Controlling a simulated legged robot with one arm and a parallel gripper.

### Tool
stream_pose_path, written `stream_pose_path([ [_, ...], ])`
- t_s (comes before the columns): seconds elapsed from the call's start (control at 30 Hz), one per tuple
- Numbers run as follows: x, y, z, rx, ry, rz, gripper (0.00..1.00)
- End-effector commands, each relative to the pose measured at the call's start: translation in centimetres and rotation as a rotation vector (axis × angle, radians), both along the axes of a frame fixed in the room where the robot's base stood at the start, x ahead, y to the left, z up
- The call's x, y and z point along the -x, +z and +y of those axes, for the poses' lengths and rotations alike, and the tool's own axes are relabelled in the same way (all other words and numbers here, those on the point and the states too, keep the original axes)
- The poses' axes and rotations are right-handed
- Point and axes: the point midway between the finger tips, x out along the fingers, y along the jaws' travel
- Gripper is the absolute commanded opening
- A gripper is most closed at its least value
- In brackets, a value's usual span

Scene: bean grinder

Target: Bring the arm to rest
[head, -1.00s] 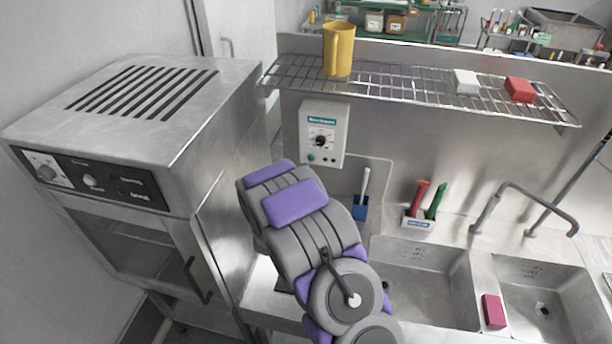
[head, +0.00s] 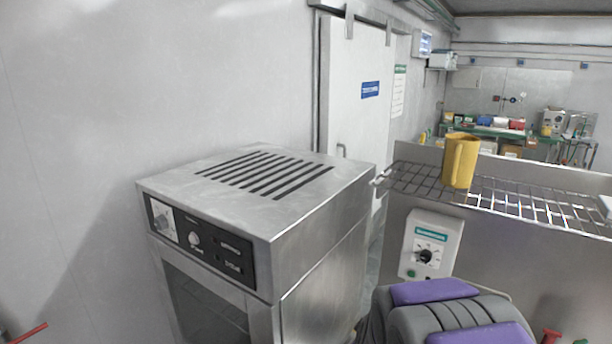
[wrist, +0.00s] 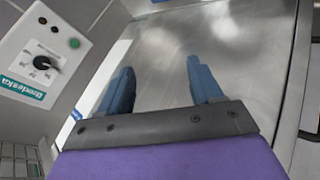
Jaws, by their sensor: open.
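My gripper (wrist: 157,88) shows in the wrist view with two blue fingers apart and nothing between them. Beyond the fingers is a bare steel surface (wrist: 165,40). A white control box (wrist: 42,62) with a black dial is at the left of that view. In the head view my grey and purple arm fills the bottom right, in front of the steel wall and just below the control box (head: 430,246). The gripper itself is out of the head view.
A steel cabinet (head: 318,262) with a slotted top stands left of my arm. A wire shelf (head: 520,199) runs above the arm on the right and holds a yellow mug (head: 459,162). A white door (head: 360,100) is behind. Green and red handles show at the bottom right edge.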

Motion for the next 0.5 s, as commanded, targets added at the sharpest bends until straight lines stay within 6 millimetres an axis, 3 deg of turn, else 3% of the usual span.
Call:
stream_pose_path([
  [0.23, 9.6, -0.3, 3.1, -0.255, -0.118, 0.240, 0.65],
  [0.5, 22.9, -0.9, 3.8, -0.374, -0.344, 0.542, 0.65],
])
